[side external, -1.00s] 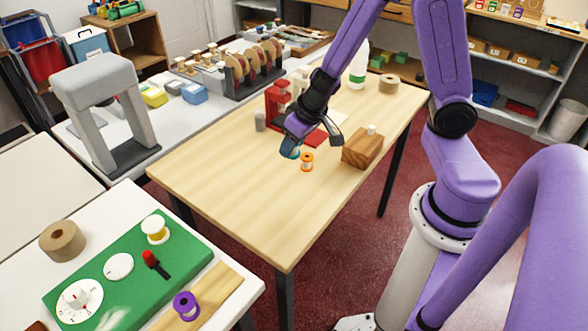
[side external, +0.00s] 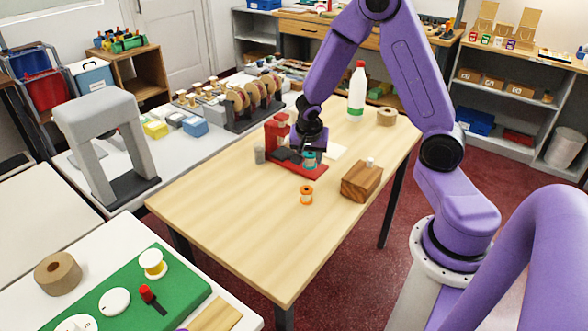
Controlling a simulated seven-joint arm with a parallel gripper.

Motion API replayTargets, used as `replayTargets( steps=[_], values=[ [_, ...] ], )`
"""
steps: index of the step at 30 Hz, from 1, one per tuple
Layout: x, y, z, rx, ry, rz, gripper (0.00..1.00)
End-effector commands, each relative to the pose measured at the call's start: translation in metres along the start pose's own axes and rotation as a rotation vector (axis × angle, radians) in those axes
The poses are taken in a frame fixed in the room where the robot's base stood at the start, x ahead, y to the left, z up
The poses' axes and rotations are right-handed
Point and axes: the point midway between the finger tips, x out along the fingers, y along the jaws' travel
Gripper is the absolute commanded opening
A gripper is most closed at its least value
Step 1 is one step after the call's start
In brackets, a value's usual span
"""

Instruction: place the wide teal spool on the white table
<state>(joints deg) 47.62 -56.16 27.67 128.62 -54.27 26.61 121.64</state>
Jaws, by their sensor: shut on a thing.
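The teal spool (side external: 310,160) is at my gripper (side external: 308,152), over the red base of a red device on the wooden table. My gripper is shut on it; the dark fingers partly hide it. I cannot tell whether the spool touches the red base (side external: 306,171). A white-topped table (side external: 130,240) at the lower left carries a green board. A long white counter (side external: 160,150) runs along the back left, and another pale tabletop (side external: 35,195) is at the left edge.
An orange spool (side external: 306,195) and a wooden block (side external: 361,181) stand in front of my gripper. A white bottle (side external: 356,95), tape roll (side external: 386,117) and grey cup (side external: 259,154) are also on the wooden table. A grey arch (side external: 100,140) stands on the counter. The wooden table's front is clear.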

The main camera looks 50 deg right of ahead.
Motion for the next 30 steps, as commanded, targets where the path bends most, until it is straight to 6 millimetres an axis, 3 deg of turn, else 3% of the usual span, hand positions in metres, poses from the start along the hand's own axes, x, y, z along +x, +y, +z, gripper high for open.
replayTargets(
  steps=[5,15,24,30],
  values=[
    [0.027,-0.027,-0.017,0.001,-0.001,0.002,0.09],
    [0.076,-0.053,-0.022,-0.002,-0.001,0.000,0.09],
    [0.095,-0.063,-0.025,-0.003,0.000,0.000,0.09],
    [0.116,-0.062,-0.015,-0.005,-0.001,0.001,0.09]
  ],
)
